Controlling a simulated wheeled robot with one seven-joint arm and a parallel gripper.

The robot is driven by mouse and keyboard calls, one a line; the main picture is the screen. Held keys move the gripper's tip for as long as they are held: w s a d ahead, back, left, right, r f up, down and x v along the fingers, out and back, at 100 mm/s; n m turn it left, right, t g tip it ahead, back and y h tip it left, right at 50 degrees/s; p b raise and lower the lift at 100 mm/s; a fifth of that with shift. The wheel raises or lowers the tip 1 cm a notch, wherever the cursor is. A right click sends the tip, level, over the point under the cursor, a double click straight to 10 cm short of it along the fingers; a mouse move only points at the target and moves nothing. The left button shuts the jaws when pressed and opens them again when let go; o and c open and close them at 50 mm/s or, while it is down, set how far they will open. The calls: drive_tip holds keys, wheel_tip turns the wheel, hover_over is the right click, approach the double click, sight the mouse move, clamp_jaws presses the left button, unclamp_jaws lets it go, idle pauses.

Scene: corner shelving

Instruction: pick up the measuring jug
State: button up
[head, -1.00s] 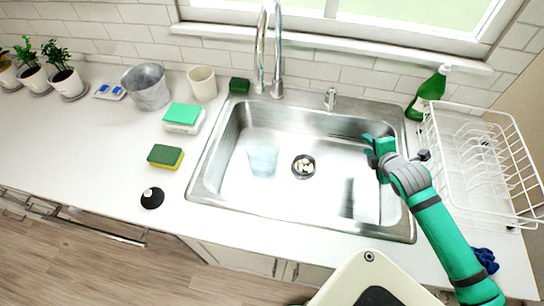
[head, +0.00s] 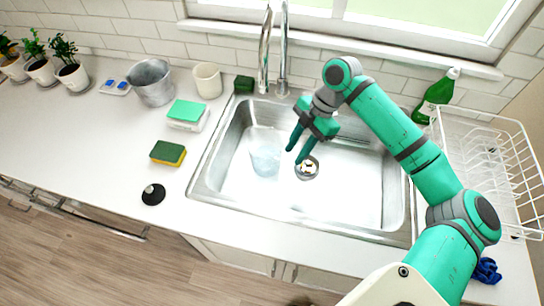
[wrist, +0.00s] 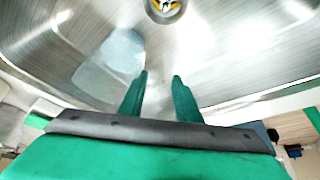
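The measuring jug (head: 264,158) is a clear, faintly bluish see-through vessel inside the steel sink, left of the drain. In the wrist view the jug (wrist: 121,52) shows as a pale see-through shape up and left of the fingers; its outline is faint. My gripper (head: 294,157) is over the sink, to the right of the jug and near the drain, fingers pointing down. In the wrist view its two green fingers (wrist: 160,75) stand apart with nothing between them. The gripper is open and looks clear of the jug.
The sink rim (head: 225,199) surrounds the jug, and the faucet (head: 283,60) rises behind it. A sponge (head: 168,153), a soap box (head: 188,115), a cup (head: 207,81) and a metal bucket (head: 152,84) stand left. A dish rack (head: 490,150) and green bottle (head: 436,96) are right.

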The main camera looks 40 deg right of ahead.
sight(283, 174)
drive_tip(key=x, duration=1)
drive_tip(key=shift+s+a+f, duration=0.2)
drive_tip(key=shift+f, duration=0.1)
drive_tip(key=shift+c, duration=0.5)
clamp_jaws()
idle(0.7)
